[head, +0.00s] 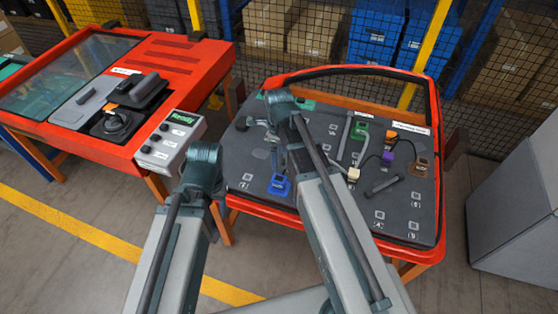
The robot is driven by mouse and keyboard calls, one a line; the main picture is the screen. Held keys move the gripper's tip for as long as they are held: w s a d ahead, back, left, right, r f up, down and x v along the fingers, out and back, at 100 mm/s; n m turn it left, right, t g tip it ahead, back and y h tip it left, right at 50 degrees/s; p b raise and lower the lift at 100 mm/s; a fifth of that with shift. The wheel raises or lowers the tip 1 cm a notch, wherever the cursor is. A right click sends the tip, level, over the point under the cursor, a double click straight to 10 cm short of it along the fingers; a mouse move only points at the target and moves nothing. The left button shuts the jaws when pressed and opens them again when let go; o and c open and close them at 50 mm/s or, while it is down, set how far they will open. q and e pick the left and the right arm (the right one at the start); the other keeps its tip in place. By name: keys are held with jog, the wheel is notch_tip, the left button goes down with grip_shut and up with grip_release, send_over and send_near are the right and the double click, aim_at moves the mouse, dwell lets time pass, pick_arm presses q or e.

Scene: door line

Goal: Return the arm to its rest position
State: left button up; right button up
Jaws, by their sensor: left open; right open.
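My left arm (168,245) comes up from the bottom, its teal joint (204,168) in front of the door panel's left edge. My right arm (333,225) reaches up across the door panel (310,112), its top joint (281,101) over the panel's upper left. The panel, dark grey with a red rim, carries a blue clip (279,185), a green clip (361,131), an orange clip (419,167), a purple connector (388,159) and a pale yellow connector (353,174).
A red door-shaped station (190,65) with a glass window stands at the left. A box with a green "Ready" screen (171,142) sits at its corner. A grey cabinet (515,215) stands at the right. A mesh fence and shelves with boxes close the back. Floor is clear at lower left.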

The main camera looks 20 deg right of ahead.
dwell(0.3)
jog(key=s+a+n, duration=0.5)
jog(key=s+n, duration=0.2)
jog(key=n, duration=0.7)
jog(key=s+a+f+n+h+b, duration=0.1)
jog(key=s+a+n, duration=0.4)
jog(key=n, duration=0.9)
jog(key=shift+s+a+n, duration=0.25)
jog(key=shift+s+n, duration=0.05)
jog(key=shift+s, duration=0.85)
